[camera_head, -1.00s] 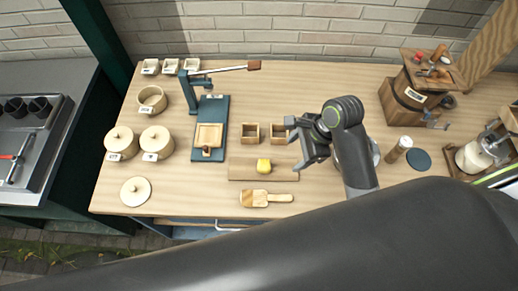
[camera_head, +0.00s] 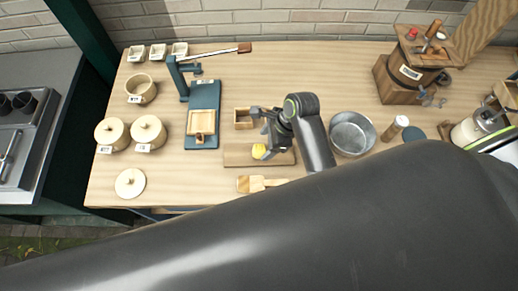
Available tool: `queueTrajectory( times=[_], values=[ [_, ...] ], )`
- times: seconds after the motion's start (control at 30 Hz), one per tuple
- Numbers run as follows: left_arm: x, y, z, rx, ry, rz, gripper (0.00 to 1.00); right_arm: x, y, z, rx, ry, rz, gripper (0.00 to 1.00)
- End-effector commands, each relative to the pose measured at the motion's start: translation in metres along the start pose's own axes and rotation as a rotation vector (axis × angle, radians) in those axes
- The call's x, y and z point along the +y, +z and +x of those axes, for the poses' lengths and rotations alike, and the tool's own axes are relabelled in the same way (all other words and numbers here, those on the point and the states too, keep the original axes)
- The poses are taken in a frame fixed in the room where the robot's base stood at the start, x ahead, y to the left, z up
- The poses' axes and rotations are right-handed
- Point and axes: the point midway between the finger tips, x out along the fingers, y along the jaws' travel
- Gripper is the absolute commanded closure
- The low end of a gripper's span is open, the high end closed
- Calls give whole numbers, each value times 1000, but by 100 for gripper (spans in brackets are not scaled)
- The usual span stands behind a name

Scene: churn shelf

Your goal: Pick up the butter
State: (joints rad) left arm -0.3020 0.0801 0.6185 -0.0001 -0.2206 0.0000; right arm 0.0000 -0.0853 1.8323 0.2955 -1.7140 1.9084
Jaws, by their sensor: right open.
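The butter (camera_head: 259,151) is a small yellow lump on a wooden board (camera_head: 236,158) at the middle of the bench. My right gripper (camera_head: 266,136) is open, with its fingers close above and beside the butter. Part of the butter's right side is hidden by the fingers, and I cannot tell whether they touch it. My left gripper is not in view.
A wooden paddle (camera_head: 250,184) lies in front of the board. A small wooden box (camera_head: 244,118) stands behind it. A blue press (camera_head: 202,115) is to the left, a metal bowl (camera_head: 352,133) to the right. My own arm covers the front right.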

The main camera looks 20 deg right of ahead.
Motion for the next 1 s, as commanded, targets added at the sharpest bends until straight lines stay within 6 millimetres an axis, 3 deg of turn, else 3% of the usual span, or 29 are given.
queueTrajectory(
  times=[0.27,0.6,0.93,1.0],
  values=[
    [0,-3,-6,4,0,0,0,0,1,15,1,3,2,34],
    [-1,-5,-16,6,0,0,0,-2,1,52,1,2,0,34],
    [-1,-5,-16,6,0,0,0,-3,1,57,1,0,0,34],
    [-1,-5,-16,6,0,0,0,-3,1,57,1,0,0,40]
  ],
)
